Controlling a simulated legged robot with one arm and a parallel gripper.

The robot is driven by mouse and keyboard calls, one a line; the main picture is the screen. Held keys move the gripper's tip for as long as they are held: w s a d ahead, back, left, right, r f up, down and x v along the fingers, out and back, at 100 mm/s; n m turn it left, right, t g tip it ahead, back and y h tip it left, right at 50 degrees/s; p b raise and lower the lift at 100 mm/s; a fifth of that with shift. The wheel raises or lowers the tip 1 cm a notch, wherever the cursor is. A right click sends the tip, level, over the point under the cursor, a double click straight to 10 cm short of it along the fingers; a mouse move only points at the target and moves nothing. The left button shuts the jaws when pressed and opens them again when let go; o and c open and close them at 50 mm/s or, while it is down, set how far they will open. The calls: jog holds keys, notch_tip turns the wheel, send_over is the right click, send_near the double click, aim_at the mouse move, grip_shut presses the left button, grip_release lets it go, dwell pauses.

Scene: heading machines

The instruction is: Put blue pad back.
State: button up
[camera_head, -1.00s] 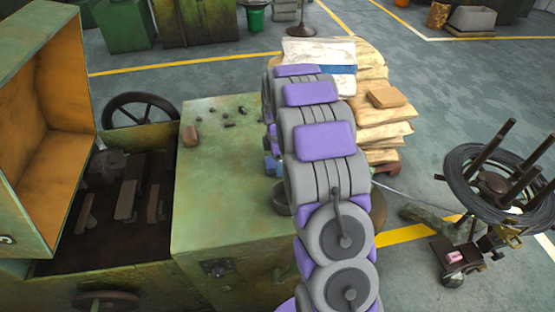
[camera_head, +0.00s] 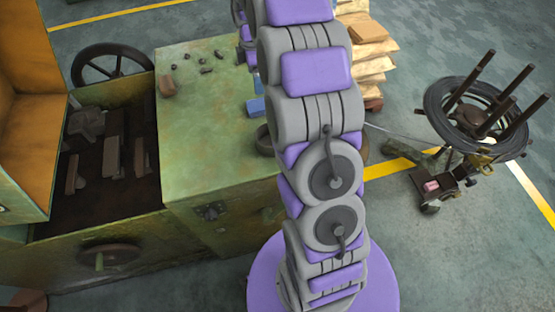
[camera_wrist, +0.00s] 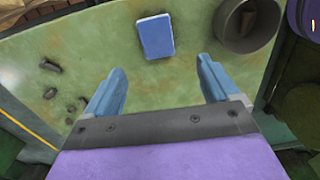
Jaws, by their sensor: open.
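The blue pad (camera_wrist: 155,37) lies flat on the green machine top (camera_wrist: 190,85) in the wrist view, beside a dark round cup (camera_wrist: 248,22). A blue patch beside my arm in the head view (camera_head: 256,108) looks like the same pad, partly hidden. My gripper (camera_wrist: 162,70) is open and empty. Its two blue fingers are spread over the green top, with the pad lying beyond the fingertips and roughly between their lines. My arm hides much of the gripper in the head view.
Several small dark parts (camera_wrist: 60,88) lie on the green top. An open machine bay (camera_head: 110,165) with a raised orange-lined lid (camera_head: 25,110) is at left. Stacked sacks (camera_head: 365,60) stand behind my arm.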

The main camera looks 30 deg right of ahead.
jog(key=s+a+r+m, duration=0.4)
jog(key=s+a+r, duration=0.25)
jog(key=s, duration=0.25)
jog(key=s+a+m, duration=0.3)
jog(key=s, duration=0.7)
jog(key=s+a+m+g, duration=0.1)
jog(key=s+a+m, duration=0.2)
jog(key=s, duration=0.7)
jog(key=s+a+m, duration=0.3)
jog(key=s+m, duration=0.1)
jog(key=s, duration=0.6)
jog(key=shift+s+a+f+m+g, duration=0.2)
jog(key=shift+s+a+m+g, duration=0.1)
jog(key=shift+a+g, duration=0.1)
jog(key=shift+w, duration=0.1)
